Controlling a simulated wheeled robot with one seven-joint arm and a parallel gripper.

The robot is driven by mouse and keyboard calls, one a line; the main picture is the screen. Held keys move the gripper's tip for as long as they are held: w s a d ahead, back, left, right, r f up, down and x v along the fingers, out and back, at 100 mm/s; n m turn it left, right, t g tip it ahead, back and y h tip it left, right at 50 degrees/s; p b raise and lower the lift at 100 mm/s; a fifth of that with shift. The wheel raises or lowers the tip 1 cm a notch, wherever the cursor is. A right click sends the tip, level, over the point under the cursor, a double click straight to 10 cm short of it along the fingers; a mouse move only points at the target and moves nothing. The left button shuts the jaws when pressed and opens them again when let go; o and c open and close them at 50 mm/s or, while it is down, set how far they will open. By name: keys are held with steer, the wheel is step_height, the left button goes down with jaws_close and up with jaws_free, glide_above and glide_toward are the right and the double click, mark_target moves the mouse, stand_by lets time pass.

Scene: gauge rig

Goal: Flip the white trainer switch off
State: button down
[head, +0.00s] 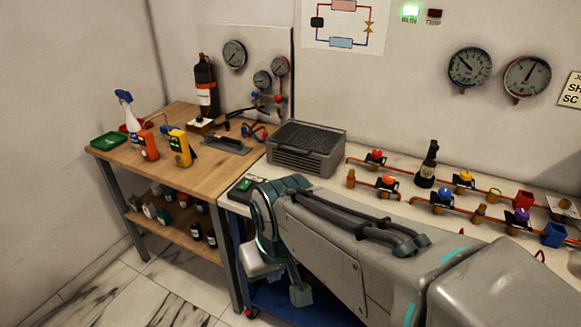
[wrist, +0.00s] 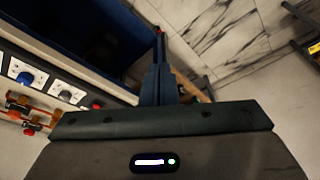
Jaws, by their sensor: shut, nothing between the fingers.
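My gripper (head: 300,292) hangs in front of the left end of the white-topped bench (head: 345,178), below its top edge. In the wrist view my gripper (wrist: 158,35) shows its fingers together and empty, pointing up the picture over dark blue and the floor. I cannot make out the white trainer switch for certain in either view. A small black and green box (head: 246,184) lies on the bench's left corner, partly behind my arm. My arm hides much of the bench front.
A grey ribbed unit (head: 305,148) and several valves on copper pipes stand on the bench. A wooden workbench (head: 130,158) with tools stands left. Marble floor (head: 180,290) is clear.

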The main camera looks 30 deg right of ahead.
steer(key=shift+w, duration=0.3)
steer(key=shift+s, duration=0.1)
steer(key=w+d+r+n+g+h+p, duration=0.1)
steer(key=w+d+r+n, duration=0.2)
steer(key=w, duration=0.7)
steer(key=w+d+r+n+p, duration=0.15)
steer(key=w+d, duration=0.25)
steer(key=w, duration=0.5)
steer(key=w+d+f+n+g, duration=0.1)
steer(key=w+d+f+n, duration=0.2)
steer(key=w+d, duration=0.8)
steer(key=w+f, duration=0.1)
steer(key=w, duration=0.2)
